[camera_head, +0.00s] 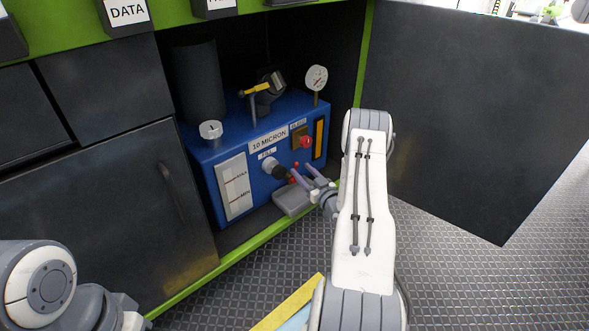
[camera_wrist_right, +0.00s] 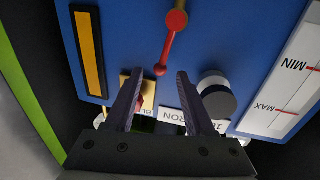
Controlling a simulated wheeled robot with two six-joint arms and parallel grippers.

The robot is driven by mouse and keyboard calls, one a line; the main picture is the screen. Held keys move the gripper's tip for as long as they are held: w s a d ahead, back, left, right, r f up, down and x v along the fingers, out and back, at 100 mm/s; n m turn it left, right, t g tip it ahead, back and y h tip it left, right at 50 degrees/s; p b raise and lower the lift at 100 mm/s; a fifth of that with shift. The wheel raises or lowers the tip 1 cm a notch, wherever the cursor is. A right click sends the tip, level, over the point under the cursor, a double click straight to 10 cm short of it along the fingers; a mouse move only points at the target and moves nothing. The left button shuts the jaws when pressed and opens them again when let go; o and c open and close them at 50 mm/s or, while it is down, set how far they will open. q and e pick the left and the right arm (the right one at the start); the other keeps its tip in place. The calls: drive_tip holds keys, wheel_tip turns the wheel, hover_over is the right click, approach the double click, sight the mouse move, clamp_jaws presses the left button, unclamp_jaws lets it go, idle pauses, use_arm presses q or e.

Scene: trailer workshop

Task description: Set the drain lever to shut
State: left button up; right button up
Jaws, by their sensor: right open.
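The drain lever (camera_wrist_right: 170,45) is a red bar on an orange-red pivot, low on the blue front of the filter unit (camera_head: 208,165). In the right wrist view it runs from the pivot at the top down to a rounded tip. In the head view only small red parts of it (camera_head: 293,180) show by the fingers. My right gripper (camera_head: 299,168) is open in front of the panel. In the right wrist view the lever tip appears between its fingertips (camera_wrist_right: 160,72); I cannot tell whether they touch it. My left gripper is not in view, only part of my left arm.
A dark fill cap (camera_head: 273,167) and a red bleed knob (camera_head: 305,141) sit near the lever. A grey tray (camera_head: 292,201) lies below. An open dark door (camera_head: 470,110) stands at the right. Cabinet walls enclose the unit.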

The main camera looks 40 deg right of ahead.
sight(296, 165)
drive_tip(key=shift+w+d+b, duration=0.15)
drive_tip(key=shift+w+b, duration=0.2)
drive_tip(key=shift+w, duration=0.8)
drive_tip(key=shift+w+d+b, duration=0.1)
drive_tip(key=shift+w+b, duration=0.25)
drive_tip(key=shift+w, duration=0.75)
clamp_jaws()
drive_tip(key=shift+a, duration=0.1)
